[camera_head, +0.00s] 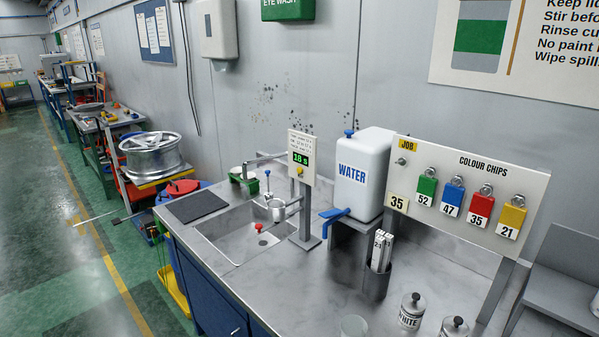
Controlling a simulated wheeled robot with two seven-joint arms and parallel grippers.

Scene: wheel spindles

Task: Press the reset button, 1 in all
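A pale timer panel (301,152) stands on a grey post behind the right edge of the sink. It bears small printed text and a green-lit display (301,159) that appears to read 18 s. A small yellow button (300,172) sits just below the display. I take it for the reset button, but its label is too small to read. Nothing touches it. Neither of my grippers is in view.
The steel sink (225,250) has a small cup on a holder above it. A white water container (362,175) with a blue tap stands right of the panel. A colour chip board (470,225), stick holder (376,282) and lidded tins (411,312) occupy the right.

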